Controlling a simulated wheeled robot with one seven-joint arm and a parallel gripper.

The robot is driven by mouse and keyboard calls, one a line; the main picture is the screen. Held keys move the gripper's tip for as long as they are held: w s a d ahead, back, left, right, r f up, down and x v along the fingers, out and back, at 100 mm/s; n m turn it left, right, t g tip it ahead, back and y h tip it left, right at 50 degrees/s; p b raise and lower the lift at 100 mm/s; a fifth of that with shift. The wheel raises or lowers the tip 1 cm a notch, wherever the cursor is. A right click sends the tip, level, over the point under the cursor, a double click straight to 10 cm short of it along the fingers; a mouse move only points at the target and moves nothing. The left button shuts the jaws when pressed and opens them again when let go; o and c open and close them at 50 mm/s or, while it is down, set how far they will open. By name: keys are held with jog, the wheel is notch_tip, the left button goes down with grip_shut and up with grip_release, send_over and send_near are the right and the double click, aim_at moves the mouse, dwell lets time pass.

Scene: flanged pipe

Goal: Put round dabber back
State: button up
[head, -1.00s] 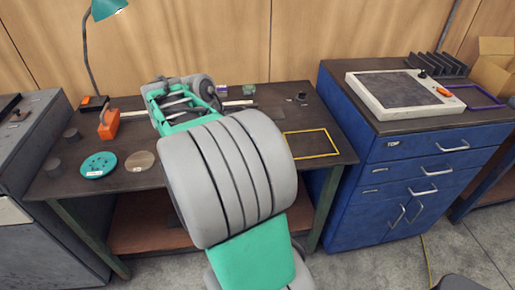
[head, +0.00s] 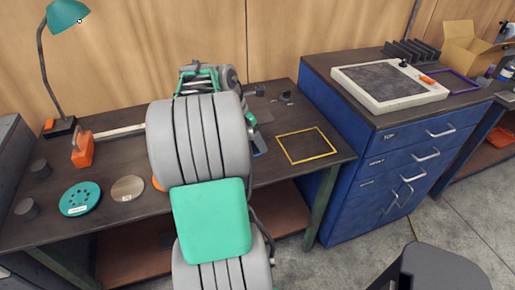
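I cannot tell for certain which thing is the round dabber. A small black round knob (head: 403,63) stands on the white-framed dark plate (head: 358,94) on the blue cabinet. My gripper (head: 197,82) is over the back of the bench, beyond my large grey arm links. Its teal frame shows, but its fingertips and anything between them are hidden.
A yellow outlined rectangle (head: 306,146) on the bench is empty. A teal disc (head: 80,198), a metal disc (head: 127,188), an orange-headed tool (head: 82,150) and a lamp (head: 67,14) are at the left. An open cardboard box (head: 471,48) is at the back right.

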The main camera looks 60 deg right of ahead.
jog(key=d+f, duration=0.4)
jog(key=f, duration=0.1)
jog(key=shift+w+d+f, duration=0.1)
jog(key=shift+f, duration=0.1)
jog(key=f, duration=0.2)
jog(key=shift+d+f, duration=0.2)
jog(key=shift+f, duration=0.5)
jog(key=o, duration=1.1)
jog(key=shift+f, duration=0.15)
jog(key=shift+o, duration=0.2)
